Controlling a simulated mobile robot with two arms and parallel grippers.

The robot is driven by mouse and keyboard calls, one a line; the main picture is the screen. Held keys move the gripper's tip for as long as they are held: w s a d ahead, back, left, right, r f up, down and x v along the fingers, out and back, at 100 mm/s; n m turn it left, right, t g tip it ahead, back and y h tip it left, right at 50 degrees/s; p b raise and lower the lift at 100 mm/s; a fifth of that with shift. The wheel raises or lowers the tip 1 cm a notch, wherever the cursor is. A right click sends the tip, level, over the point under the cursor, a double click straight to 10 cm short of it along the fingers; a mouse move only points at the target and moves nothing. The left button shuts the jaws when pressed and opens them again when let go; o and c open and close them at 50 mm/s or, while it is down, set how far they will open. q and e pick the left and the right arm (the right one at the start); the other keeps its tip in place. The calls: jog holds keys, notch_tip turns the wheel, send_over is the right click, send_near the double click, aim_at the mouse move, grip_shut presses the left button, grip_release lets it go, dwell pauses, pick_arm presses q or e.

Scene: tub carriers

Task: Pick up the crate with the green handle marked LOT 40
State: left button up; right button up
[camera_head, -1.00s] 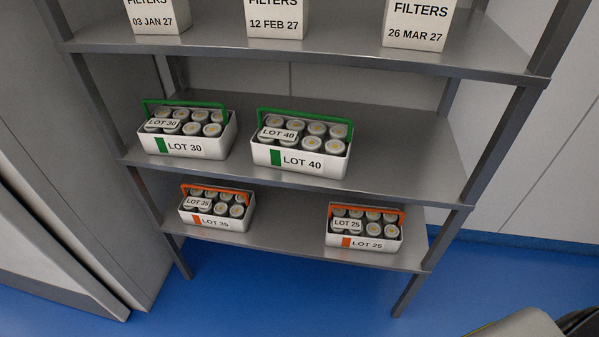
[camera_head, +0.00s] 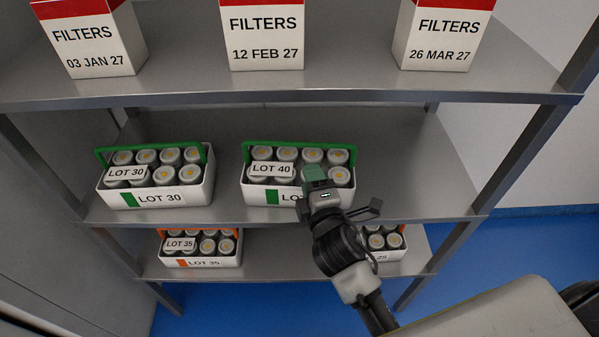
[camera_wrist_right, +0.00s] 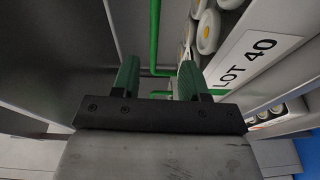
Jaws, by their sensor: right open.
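The LOT 40 crate (camera_head: 258,192) is a white tub with a green handle (camera_head: 300,144), on the middle shelf, holding several white-capped cylinders. My right gripper (camera_head: 315,180) is in front of its right part in the head view and hides part of the front label. In the right wrist view, the green fingers of my right gripper (camera_wrist_right: 158,78) are apart, with part of the green handle (camera_wrist_right: 154,35) showing between and beyond them. The crate's front wall (camera_wrist_right: 270,45) is at the right there. I cannot tell whether the fingers touch the handle. My left gripper is not in view.
The LOT 30 crate (camera_head: 205,190), also green-handled, stands to the left on the same shelf. Orange-handled LOT 35 (camera_head: 222,262) and a partly hidden crate (camera_head: 395,256) are on the shelf below. FILTERS boxes (camera_head: 262,45) stand on the shelf above (camera_head: 350,95).

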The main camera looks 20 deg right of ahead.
aim_at(300, 145)
jog(key=shift+n, duration=0.3)
jog(key=w, duration=0.5)
jog(key=shift+a+r+p, duration=0.1)
jog(key=shift+r+p, duration=0.2)
jog(key=shift+p, duration=0.1)
jog(key=w, duration=0.1)
jog(key=w+p, duration=0.1)
jog(key=w, duration=0.3)
jog(key=shift+w+d, duration=0.2)
jog(key=shift+d, duration=0.15)
jog(key=shift+w, duration=0.4)
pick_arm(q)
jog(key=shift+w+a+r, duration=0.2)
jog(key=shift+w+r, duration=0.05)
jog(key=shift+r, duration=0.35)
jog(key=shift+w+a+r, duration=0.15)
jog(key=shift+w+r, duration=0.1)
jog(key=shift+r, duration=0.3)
pick_arm(e)
jog(key=shift+s, duration=0.1)
jog(key=shift+c, duration=1.1)
grip_shut()
jog(key=shift+f, duration=0.1)
jog(key=shift+r, duration=0.25)
